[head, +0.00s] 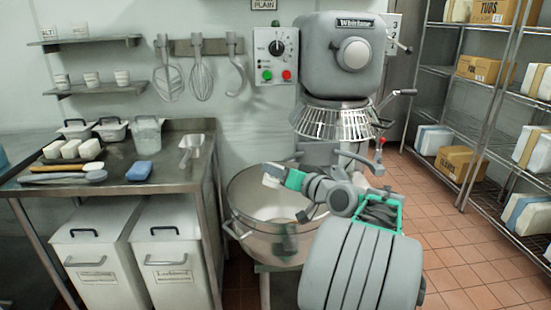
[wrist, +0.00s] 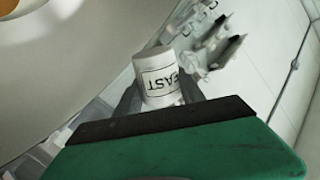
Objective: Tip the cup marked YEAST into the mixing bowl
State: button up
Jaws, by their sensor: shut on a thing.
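A white cup marked with letters reading EAST, its first letter out of sight, is held between the fingers of my gripper (wrist: 160,98) in the wrist view (wrist: 158,72). In the head view my gripper (head: 283,178) is over the mixing bowl, with the white cup (head: 270,177) at its tip. The cup looks tilted; its contents cannot be seen. The large metal mixing bowl (head: 243,203) stands below the mixer, partly hidden by my arm. Its pale inside also shows in the wrist view (wrist: 80,45), with something tan at the upper left corner.
The mixer (head: 345,60) with its wire guard (head: 335,122) rises behind the bowl. A steel table (head: 165,180) with tubs, white blocks and a scoop stands at left, with white bins below. Small cups (head: 92,79) sit on wall shelves. Racks with boxes stand at right; tiled floor lies between.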

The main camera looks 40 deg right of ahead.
jog(key=m+p, duration=0.1)
jog(key=p, duration=0.1)
jog(key=r+m+p, duration=0.1)
jog(key=p, duration=0.2)
jog(key=shift+g+y, duration=0.3)
jog(key=shift+y, duration=0.1)
jog(key=m+p, duration=0.2)
jog(key=p, duration=0.2)
jog(key=m+y+p, duration=0.1)
jog(key=p, duration=0.3)
jog(key=shift+d+m+g, duration=0.4)
jog(key=m+p, duration=0.1)
jog(key=p, duration=0.1)
jog(key=m+y+p, duration=0.1)
jog(key=p, duration=0.1)
jog(key=d+m+p, duration=0.1)
jog(key=p, duration=0.2)
jog(key=shift+w+r+y, duration=0.15)
jog(key=shift+r+y, duration=0.15)
jog(key=shift+d+f+m+p, duration=0.15)
jog(key=shift+d+m+p, duration=0.1)
jog(key=shift+m+p, duration=0.55)
jog(key=shift+f, duration=0.1)
